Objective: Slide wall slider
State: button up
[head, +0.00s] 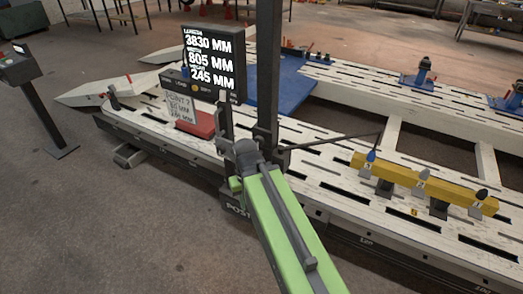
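My green arm reaches up from the bottom middle to a dark joint in front of the bench. My gripper (226,115) seems to be the dark part beyond that joint, by the lower right of the display. Its fingers blend with the dark parts around them, so their opening and any contact are unclear. A tall dark upright post (268,75) stands just right of it. A thin dark rod (335,142) runs right from near the post to above a yellow beam. No part shows clearly as the wall slider.
A display (212,60) reads 3830, 805 and 245 MM. Below it are a small sign (182,107) and a red block (196,125). The slotted white bench (330,195) carries the yellow beam (460,192) with several knobs. A console (45,105) stands left.

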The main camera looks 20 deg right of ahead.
aim_at(283, 161)
jog(key=u, duration=2.15)
jog(key=k, duration=0.8)
jog(key=z, duration=1.3)
jog(key=i, duration=1)
jog(key=u, duration=0.05)
